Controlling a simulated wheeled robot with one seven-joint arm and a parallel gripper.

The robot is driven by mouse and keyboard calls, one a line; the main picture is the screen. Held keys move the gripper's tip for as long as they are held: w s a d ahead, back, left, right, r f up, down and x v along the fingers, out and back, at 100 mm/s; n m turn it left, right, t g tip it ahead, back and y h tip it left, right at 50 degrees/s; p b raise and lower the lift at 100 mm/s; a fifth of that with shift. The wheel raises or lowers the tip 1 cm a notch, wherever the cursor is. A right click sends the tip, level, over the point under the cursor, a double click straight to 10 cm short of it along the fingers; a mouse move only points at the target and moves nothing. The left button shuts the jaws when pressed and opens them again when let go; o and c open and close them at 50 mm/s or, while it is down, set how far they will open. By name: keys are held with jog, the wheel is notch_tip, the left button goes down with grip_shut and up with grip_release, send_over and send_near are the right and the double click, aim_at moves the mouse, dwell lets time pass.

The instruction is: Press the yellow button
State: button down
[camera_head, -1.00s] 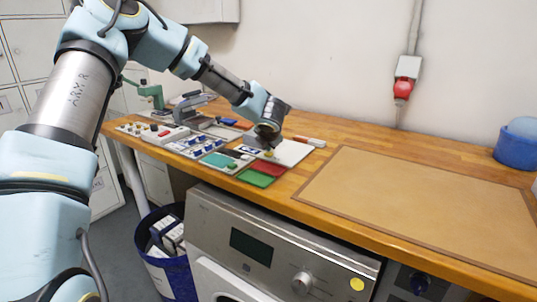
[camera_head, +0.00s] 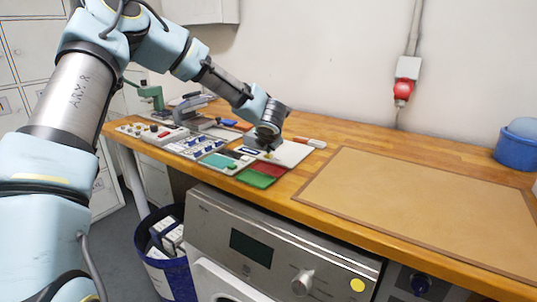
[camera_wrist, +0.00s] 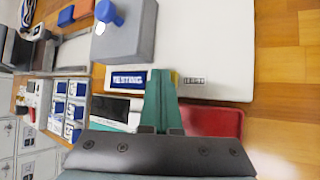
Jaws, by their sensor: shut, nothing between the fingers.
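The yellow button (camera_head: 269,156) is a small yellow spot on the white panel (camera_head: 292,152) on the workbench, just under my gripper (camera_head: 267,151) in the head view. In the wrist view only a yellow sliver (camera_wrist: 175,76) shows beside the tips of my green fingers (camera_wrist: 160,75), which hide the rest. The fingers are shut together with nothing between them. Whether the tips touch the button cannot be told.
A grey box with a blue knob (camera_wrist: 128,38) stands on the white panel. A red tray (camera_head: 268,168) and a green tray (camera_head: 256,179) lie in front. Switch panels (camera_head: 194,145) lie to the left. A brown mat (camera_head: 420,205) to the right is clear.

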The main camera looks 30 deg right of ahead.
aim_at(268, 156)
jog(key=shift+r+p, duration=0.55)
jog(key=shift+r, duration=0.2)
jog(key=shift+r, duration=0.1)
notch_tip(268, 156, up, 5)
jog(key=p, duration=0.4)
dwell(0.6)
jog(key=s+a+r+m+g, duration=0.1)
jog(key=s+a+m+g, duration=0.15)
jog(key=a+m, duration=1.65)
jog(key=s+a+m+g+y, duration=0.1)
jog(key=s+a+m+g, duration=0.1)
jog(key=s+a, duration=0.6)
jog(key=s+a+m+g+y, duration=0.2)
jog(key=s+a, duration=0.6)
jog(key=a, duration=0.9)
jog(key=shift+y, duration=0.3)
